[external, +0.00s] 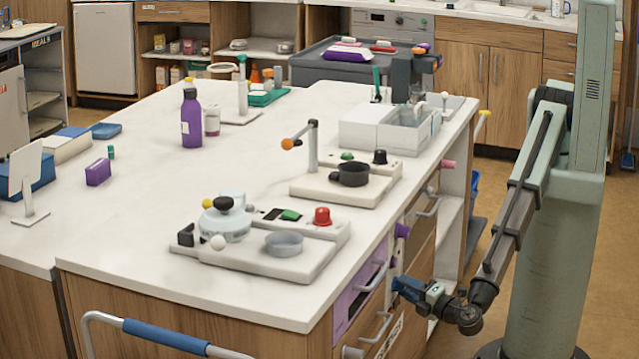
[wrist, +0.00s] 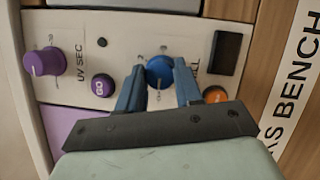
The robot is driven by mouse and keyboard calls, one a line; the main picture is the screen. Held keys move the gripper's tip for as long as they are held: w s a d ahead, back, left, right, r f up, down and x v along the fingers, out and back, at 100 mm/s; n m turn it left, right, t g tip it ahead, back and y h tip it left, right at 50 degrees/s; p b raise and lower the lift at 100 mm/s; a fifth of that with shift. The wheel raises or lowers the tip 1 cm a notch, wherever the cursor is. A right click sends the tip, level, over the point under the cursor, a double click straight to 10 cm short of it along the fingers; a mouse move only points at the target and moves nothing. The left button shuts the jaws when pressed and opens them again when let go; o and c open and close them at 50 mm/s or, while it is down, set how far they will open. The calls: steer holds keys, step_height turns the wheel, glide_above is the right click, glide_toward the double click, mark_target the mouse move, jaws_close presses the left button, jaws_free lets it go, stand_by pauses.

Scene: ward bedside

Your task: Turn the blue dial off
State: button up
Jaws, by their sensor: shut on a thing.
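The blue dial (wrist: 160,72) is on a pale control panel (wrist: 122,62), with small markings around it, in the wrist view. My gripper (wrist: 160,88) has its two blue fingers on either side of the dial, shut on it. In the external view my gripper (external: 408,287) reaches the front face of the bench, low on the right side. The dial is hidden there, and its exact pointer direction is hard to tell.
A purple knob (wrist: 44,62), a purple button (wrist: 102,87), an orange button (wrist: 214,94) and a dark square (wrist: 226,53) share the panel. Metal drawer handles (external: 372,276) stick out near my gripper. A purple knob (external: 402,230) sits above it.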

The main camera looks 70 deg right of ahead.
steer(key=o, duration=1)
steer(key=shift+o, duration=0.2)
steer(key=shift+s, duration=0.1)
steer(key=v, duration=1.3)
steer(key=shift+s, duration=0.25)
steer(key=shift+a, duration=0.15)
